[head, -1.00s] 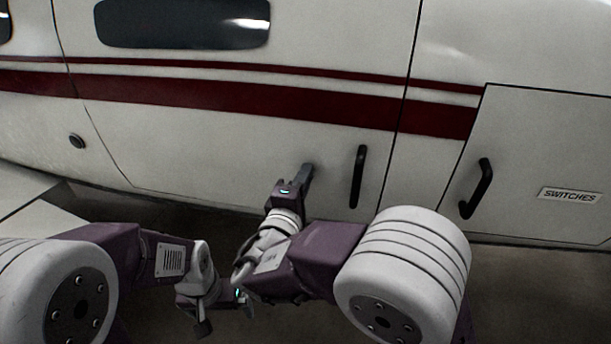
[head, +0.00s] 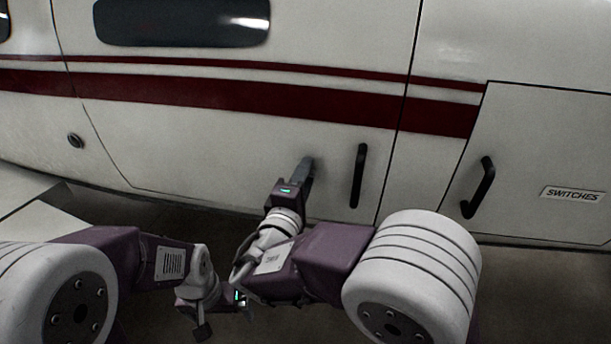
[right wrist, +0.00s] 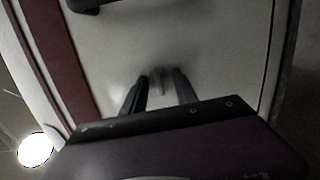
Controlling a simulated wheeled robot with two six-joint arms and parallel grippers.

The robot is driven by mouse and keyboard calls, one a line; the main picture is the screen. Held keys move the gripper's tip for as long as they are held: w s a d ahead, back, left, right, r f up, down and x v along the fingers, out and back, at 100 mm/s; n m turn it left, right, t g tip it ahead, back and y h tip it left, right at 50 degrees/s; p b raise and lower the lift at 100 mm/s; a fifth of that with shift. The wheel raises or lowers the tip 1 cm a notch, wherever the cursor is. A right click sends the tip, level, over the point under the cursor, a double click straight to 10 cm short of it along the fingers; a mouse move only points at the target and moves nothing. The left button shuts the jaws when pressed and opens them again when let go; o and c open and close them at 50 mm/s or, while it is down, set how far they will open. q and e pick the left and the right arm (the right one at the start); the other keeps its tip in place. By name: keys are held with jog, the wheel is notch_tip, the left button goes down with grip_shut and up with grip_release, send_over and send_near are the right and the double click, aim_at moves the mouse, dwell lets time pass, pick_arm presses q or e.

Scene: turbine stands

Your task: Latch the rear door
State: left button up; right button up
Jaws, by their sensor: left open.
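A large white door panel (head: 230,150) with a dark red stripe fills the middle of the head view, framed by thin dark seams. It looks flush with the body. A black bar handle (head: 357,177) stands upright near its right edge. My right gripper (head: 306,168) is close to the panel's lower part, left of this handle and apart from it. In the right wrist view its two fingers (right wrist: 158,84) are spread, with a small blurred grey shape (right wrist: 157,77) between them, perhaps a latch. Contact cannot be told. My left gripper (head: 225,322) is open and empty, low in front of the panel.
A second panel labelled "SWITCHES" (head: 571,195) with a tilted black handle (head: 478,188) is at the right. A round dark fitting (head: 75,141) sits far left. A white wing-like surface (head: 25,195) juts out at the lower left. Dark floor lies below.

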jog(key=shift+o, duration=0.9)
jog(key=b+v, duration=0.1)
jog(key=v, duration=0.4)
